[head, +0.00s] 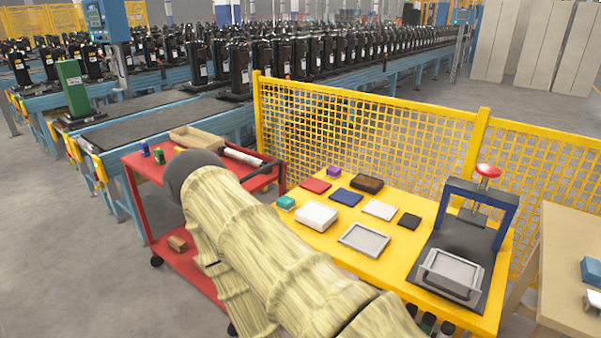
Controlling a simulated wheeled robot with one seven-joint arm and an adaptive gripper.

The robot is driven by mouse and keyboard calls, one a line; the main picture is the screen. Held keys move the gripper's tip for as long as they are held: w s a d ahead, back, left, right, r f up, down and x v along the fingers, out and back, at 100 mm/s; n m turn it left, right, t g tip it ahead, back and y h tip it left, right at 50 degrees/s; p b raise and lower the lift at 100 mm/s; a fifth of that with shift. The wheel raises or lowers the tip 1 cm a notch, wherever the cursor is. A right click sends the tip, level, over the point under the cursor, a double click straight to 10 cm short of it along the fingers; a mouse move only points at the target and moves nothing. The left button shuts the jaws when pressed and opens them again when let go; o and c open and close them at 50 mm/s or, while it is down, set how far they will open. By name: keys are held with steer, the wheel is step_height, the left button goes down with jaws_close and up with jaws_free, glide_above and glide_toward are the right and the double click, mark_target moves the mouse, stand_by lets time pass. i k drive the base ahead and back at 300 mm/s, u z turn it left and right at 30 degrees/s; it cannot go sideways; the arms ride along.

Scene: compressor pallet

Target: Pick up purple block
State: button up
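The purple block (334,171) is small and sits at the far left part of the yellow table (389,265), close to the mesh fence. It stands just behind a flat red piece (315,185) and left of a dark brown block (367,183). Nothing covers it. My arm, in a beige ribbed sleeve, crosses the lower middle of the head view toward the red cart. I cannot make out my gripper; the far end of the arm is hidden behind the dark rounded joint.
The table also holds a teal block (286,202), a white box (317,215), a blue piece (346,197), a grey tray (364,239) and a blue-framed press (476,208). A yellow fence (370,125) stands behind. The red cart (150,170) is left.

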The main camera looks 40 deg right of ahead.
mark_target(332, 172)
steer(key=u, duration=0.05)
steer(key=i, duration=0.65)
steer(key=z, duration=1.55)
